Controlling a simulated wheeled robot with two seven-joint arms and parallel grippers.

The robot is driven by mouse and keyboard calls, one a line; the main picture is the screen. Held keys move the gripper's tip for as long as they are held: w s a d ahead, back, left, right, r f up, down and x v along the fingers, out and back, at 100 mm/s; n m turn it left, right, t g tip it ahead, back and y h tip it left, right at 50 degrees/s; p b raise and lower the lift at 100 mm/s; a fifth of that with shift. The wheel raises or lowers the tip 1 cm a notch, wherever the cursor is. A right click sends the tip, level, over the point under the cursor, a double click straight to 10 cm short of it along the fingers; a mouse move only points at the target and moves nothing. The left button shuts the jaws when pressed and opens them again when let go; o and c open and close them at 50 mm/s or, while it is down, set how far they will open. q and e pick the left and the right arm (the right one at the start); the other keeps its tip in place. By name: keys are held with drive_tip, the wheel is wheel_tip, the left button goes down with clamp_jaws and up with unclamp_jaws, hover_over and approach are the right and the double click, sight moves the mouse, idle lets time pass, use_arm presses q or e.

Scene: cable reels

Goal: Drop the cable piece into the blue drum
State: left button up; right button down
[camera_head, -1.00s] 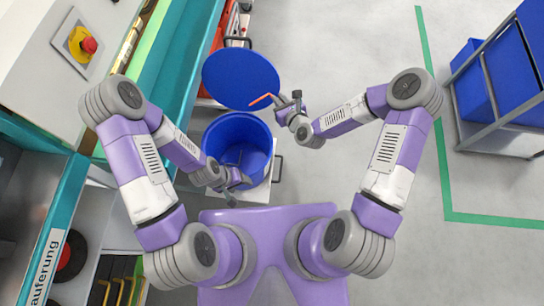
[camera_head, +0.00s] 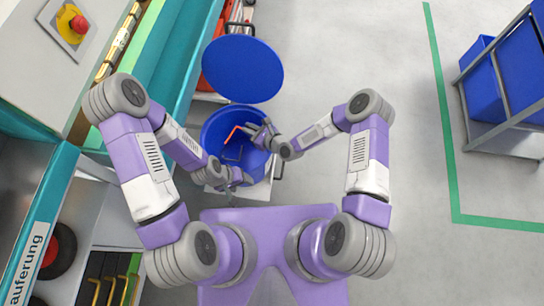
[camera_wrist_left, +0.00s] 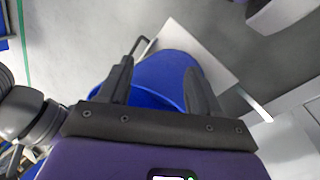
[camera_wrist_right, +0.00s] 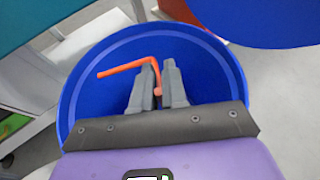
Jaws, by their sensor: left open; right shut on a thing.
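The cable piece (camera_head: 237,130) is a thin orange bent rod. My right gripper (camera_head: 262,130) is shut on it, at the upper right of the open blue drum (camera_head: 209,133). In the right wrist view the cable piece (camera_wrist_right: 122,69) sticks out to the left from between the fingertips (camera_wrist_right: 161,85), with the drum (camera_wrist_right: 75,100) all around behind it. My left gripper (camera_head: 238,180) is open and empty at the drum's lower rim. In the left wrist view its fingers (camera_wrist_left: 155,85) stand apart in front of the drum's blue outer wall (camera_wrist_left: 160,78).
The round blue lid (camera_head: 243,70) stands open above the drum. A teal-edged workbench (camera_head: 180,60) with a red emergency button (camera_head: 79,24) is at the left. Blue bins (camera_head: 485,75) on a grey rack stand at the far right. Grey floor (camera_head: 350,55) between is clear.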

wheel_tip(320, 180, down, 2)
drive_tip(key=shift+f+b, duration=0.15)
drive_tip(key=shift+b, duration=0.35)
drive_tip(key=c, duration=1.1)
unclamp_jaws()
drive_tip(key=p+v, duration=0.2)
drive_tip(key=v, duration=0.5)
drive_tip(key=shift+s+d, duration=0.2)
